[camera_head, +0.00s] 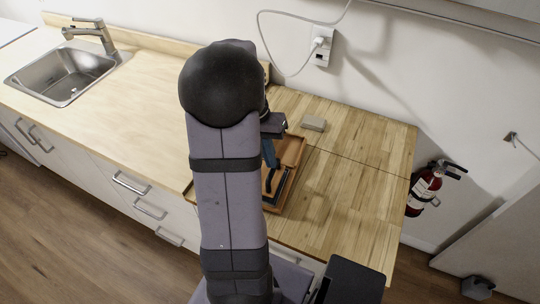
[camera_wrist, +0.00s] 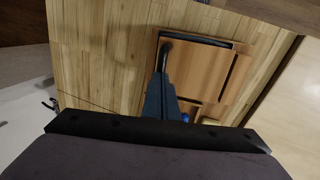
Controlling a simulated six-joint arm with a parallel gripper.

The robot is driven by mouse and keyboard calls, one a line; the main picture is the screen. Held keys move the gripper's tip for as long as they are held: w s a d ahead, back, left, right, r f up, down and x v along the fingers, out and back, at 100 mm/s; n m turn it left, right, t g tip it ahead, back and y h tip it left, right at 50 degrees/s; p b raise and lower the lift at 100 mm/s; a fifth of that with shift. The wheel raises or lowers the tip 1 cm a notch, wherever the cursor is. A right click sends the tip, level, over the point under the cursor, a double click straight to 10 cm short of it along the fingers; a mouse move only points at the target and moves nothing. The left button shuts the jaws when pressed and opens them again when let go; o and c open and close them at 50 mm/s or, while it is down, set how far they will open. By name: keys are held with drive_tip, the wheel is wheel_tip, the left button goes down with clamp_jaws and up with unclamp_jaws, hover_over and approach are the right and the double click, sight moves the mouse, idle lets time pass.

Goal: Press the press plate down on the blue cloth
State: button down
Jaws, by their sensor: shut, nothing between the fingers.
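A brown wooden tray-like unit (camera_head: 291,150) lies on the counter, partly behind my arm; in the wrist view its flat brown panel (camera_wrist: 207,72) has dark slots along its edges. I cannot tell whether this panel is the press plate. A small blue patch (camera_wrist: 185,117), possibly the blue cloth, shows at the unit's near edge in the wrist view; the rest is hidden. My gripper (camera_head: 268,184) is shut and empty, its blue-grey fingers with dark tips (camera_wrist: 166,52) over the unit's left part. I cannot tell whether the tips touch it.
A small beige block (camera_head: 314,123) lies on the wooden counter behind the unit. The counter right of the unit (camera_head: 350,190) is clear. A wall socket with a cable (camera_head: 322,46) is behind, a sink (camera_head: 66,72) at far left, and a fire extinguisher (camera_head: 424,190) at right.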

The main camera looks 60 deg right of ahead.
drive_tip(key=shift+f, duration=0.25)
drive_tip(key=shift+s+f+b, duration=0.25)
drive_tip(key=shift+f+b, duration=0.15)
drive_tip(key=shift+f, duration=0.15)
drive_tip(key=shift+s+a+f, duration=0.1)
drive_tip(key=shift+a, duration=0.3)
drive_tip(key=shift+d+f, duration=0.1)
drive_tip(key=b+v, duration=0.3)
drive_tip(key=v, duration=1.1)
drive_tip(key=shift+d+r, duration=0.3)
